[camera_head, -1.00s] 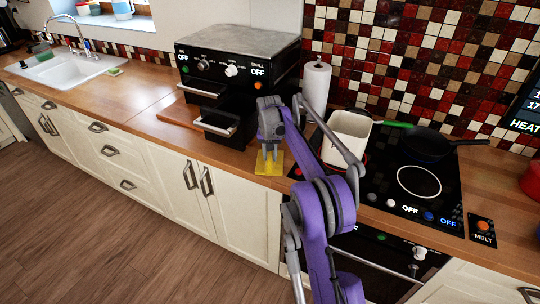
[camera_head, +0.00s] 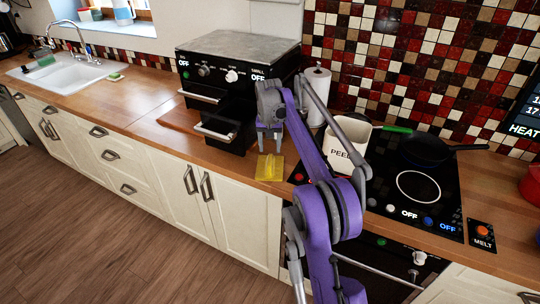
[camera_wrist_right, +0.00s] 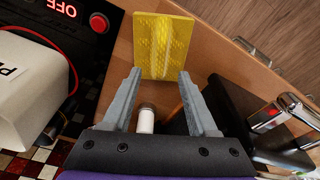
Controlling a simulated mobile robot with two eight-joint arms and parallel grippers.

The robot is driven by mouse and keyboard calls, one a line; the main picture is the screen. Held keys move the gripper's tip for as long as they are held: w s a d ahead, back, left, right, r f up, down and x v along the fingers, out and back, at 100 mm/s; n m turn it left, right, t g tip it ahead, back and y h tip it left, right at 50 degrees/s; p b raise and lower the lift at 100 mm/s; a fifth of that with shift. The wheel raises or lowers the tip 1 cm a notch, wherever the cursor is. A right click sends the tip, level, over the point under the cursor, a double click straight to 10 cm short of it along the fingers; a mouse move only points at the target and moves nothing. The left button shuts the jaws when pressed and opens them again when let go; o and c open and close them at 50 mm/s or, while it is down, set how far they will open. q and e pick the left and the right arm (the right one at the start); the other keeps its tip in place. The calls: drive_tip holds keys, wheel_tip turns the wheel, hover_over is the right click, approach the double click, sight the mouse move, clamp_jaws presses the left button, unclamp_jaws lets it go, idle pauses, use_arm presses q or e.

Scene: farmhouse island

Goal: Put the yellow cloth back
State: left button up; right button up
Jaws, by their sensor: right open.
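The yellow cloth (camera_head: 268,168) lies on the wooden counter near its front edge, between the black oven unit and the stove. It has a raised fold along its middle, which shows in the right wrist view (camera_wrist_right: 162,45). My right gripper (camera_head: 268,152) is just above and behind the cloth. In the wrist view the gripper (camera_wrist_right: 155,82) has its two fingers spread apart with nothing between them, and the cloth lies beyond the fingertips. My left gripper is not in view.
A black oven unit (camera_head: 222,85) with pulled-out drawers stands left of the gripper. A paper towel roll (camera_head: 316,90), a cream container (camera_head: 346,140) and a stove (camera_head: 400,215) with a dark pan (camera_head: 425,148) are to the right.

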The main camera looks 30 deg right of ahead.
sight(270, 163)
drive_tip(key=s+a+r+n+t, duration=0.1)
drive_tip(key=s+a+r+n, duration=0.15)
drive_tip(key=s+a, duration=0.45)
drive_tip(key=s+a+r+n+t, duration=0.1)
drive_tip(key=s+a+r, duration=0.3)
drive_tip(key=s+a, duration=0.25)
drive_tip(key=s+a+f+n, duration=0.1)
drive_tip(key=s+a+f, duration=0.2)
drive_tip(key=s, duration=0.3)
drive_tip(key=s+a+f+n+t, duration=0.1)
drive_tip(key=s+a+f, duration=0.3)
drive_tip(key=s, duration=0.3)
drive_tip(key=s+a+f+n+t+y, duration=0.1)
drive_tip(key=s+a+f+n, duration=0.1)
drive_tip(key=s+f, duration=0.3)
drive_tip(key=shift+s+a+f, duration=0.35)
drive_tip(key=shift+s+a, duration=0.35)
drive_tip(key=shift+s, duration=0.5)
